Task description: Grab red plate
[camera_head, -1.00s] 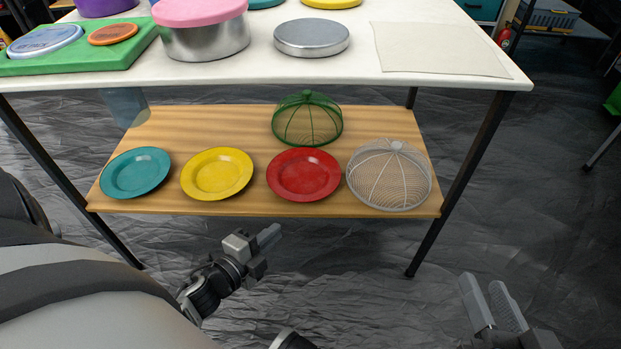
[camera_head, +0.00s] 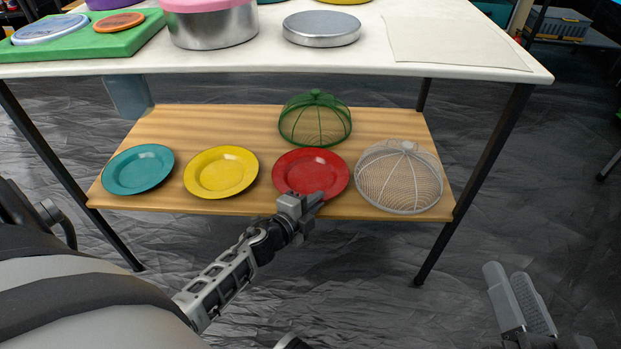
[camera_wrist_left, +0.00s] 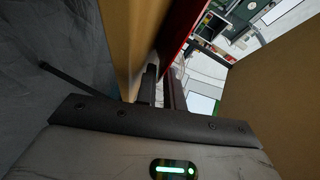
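The red plate (camera_head: 310,170) lies on the wooden lower shelf, between the yellow plate and the white mesh cover. My left gripper (camera_head: 316,197) is at the plate's front rim, over the shelf's front edge. In the left wrist view, the red plate (camera_wrist_left: 182,28) shows nearly edge-on. The left fingers (camera_wrist_left: 160,92) stand apart with a gap between them, and the rim reaches down to them. Whether they touch the rim is unclear. My right gripper (camera_head: 512,272) is low at the right, away from the shelf, with its fingers apart and nothing between them.
The shelf (camera_head: 200,122) also holds a teal plate (camera_head: 138,169), a yellow plate (camera_head: 221,171), a green mesh cover (camera_head: 315,120) and a white mesh cover (camera_head: 399,178). The white tabletop (camera_head: 420,66) overhangs the shelf. Dark table legs (camera_head: 478,180) flank it.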

